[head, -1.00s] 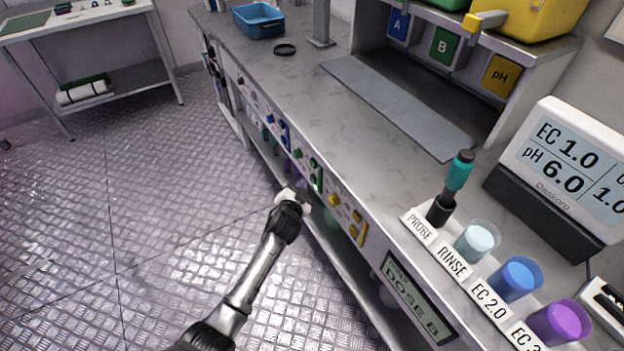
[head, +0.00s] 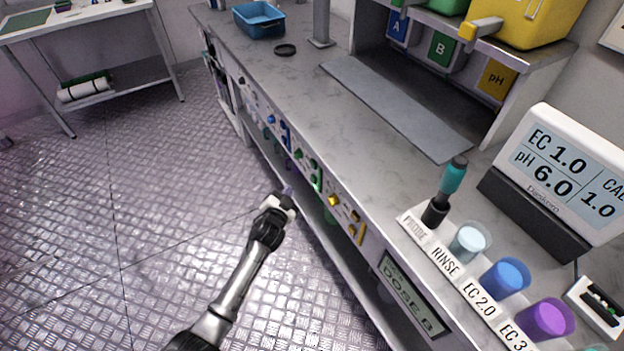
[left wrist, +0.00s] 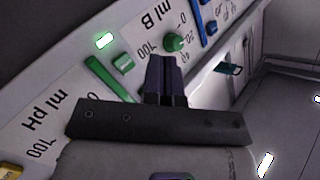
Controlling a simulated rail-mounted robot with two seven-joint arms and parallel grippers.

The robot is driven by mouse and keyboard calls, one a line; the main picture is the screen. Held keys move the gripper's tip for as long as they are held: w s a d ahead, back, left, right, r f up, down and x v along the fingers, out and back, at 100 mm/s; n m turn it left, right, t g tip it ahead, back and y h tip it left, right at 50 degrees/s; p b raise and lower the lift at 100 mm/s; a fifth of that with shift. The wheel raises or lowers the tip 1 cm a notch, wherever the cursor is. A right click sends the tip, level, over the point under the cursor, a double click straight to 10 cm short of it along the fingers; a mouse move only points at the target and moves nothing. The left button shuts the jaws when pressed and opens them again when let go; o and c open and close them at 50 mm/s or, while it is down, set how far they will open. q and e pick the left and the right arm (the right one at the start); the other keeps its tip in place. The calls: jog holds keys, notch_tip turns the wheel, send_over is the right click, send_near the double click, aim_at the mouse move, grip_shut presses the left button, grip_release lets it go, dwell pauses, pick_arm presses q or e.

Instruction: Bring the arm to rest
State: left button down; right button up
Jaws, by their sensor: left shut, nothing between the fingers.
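My left gripper (head: 287,192) is in front of the bench's front panel in the head view, a little below the bench top's edge. Its fingers are shut and empty, and they show as a dark pair in the left wrist view (left wrist: 166,78). The panel carries coloured controls: a green knob (left wrist: 174,42) and a green lever (left wrist: 108,78) show close to the fingers in the left wrist view. The fingers look apart from the panel, though the gap is hard to judge. My right gripper is not in view.
The bench top (head: 300,95) holds a teal-handled probe (head: 445,190), a rinse cup (head: 468,242), a blue cup (head: 505,278), a purple cup (head: 547,318) and a meter (head: 565,165). A display reading DOSE B (head: 412,300) is on the front. The floor (head: 150,200) to the left is clear.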

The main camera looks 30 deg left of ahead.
pick_arm(q)
jog(key=shift+f, duration=0.1)
dwell(0.5)
jog(key=s+a+f+n+g+y, duration=0.1)
jog(key=s+a+f+n+g, duration=0.15)
jog(key=g, duration=0.25)
jog(key=s+d+r+g+h+p, duration=0.2)
jog(key=s+d+r+h+p, duration=0.1)
jog(key=s+d+r, duration=0.6)
jog(key=s+d+r+g+h+p, duration=0.1)
jog(key=s+d+r+h+p, duration=0.25)
jog(key=s+d+r, duration=0.4)
jog(key=s+d+f+g+p, duration=0.15)
jog(key=s+p, duration=0.25)
jog(key=s, duration=0.5)
jog(key=s+d+f+g+p, duration=0.1)
jog(key=s+d+g+p, duration=0.15)
jog(key=s, duration=0.75)
notch_tip(320, 180, up, 37)
jog(key=a+p, duration=0.1)
jog(key=p, duration=3.6)
jog(key=shift+w+r+m+p, duration=0.2)
jog(key=shift+w+m+p, duration=0.15)
jog(key=shift+m+p, duration=0.1)
